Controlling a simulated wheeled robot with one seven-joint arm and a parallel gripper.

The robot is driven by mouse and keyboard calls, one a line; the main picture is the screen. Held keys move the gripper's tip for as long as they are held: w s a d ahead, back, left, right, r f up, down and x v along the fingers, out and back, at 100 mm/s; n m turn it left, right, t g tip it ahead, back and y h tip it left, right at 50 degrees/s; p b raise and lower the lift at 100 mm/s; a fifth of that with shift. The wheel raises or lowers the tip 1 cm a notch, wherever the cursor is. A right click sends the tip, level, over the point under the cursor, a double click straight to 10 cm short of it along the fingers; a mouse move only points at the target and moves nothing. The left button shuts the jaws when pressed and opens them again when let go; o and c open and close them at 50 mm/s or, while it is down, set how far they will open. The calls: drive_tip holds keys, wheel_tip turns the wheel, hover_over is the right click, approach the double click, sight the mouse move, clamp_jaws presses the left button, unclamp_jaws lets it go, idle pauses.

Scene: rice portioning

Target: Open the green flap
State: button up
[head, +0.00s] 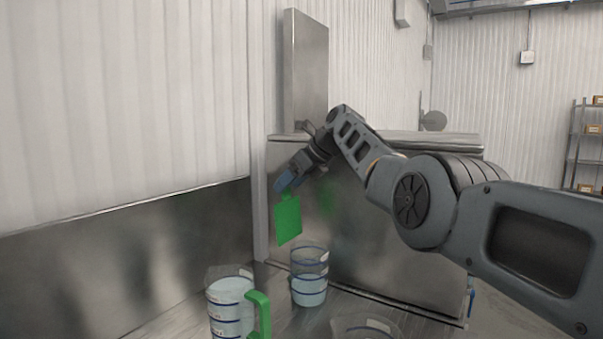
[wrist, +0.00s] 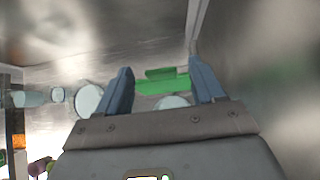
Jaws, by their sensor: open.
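The green flap (head: 288,219) is a flat green plate at the front of the steel dispenser (head: 390,225), just above a clear cup (head: 309,276). In the wrist view the green flap (wrist: 163,86) shows between and beyond my two blue fingers. My gripper (head: 284,186) is at the flap's upper edge in the head view. In the wrist view my gripper (wrist: 160,82) has its fingers spread apart with nothing held. I cannot tell whether a finger touches the flap.
A clear jug (head: 228,300) with a green handle (head: 260,314) stands at the front left on the steel counter. Another clear container (head: 365,328) is at the bottom edge. A steel wall panel (head: 130,265) bounds the left side. Shelving (head: 588,150) stands far right.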

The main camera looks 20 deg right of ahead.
drive_tip(key=b+v, duration=0.1)
drive_tip(key=v, duration=0.5)
drive_tip(key=shift+s+r, duration=0.25)
drive_tip(key=shift+d, duration=0.15)
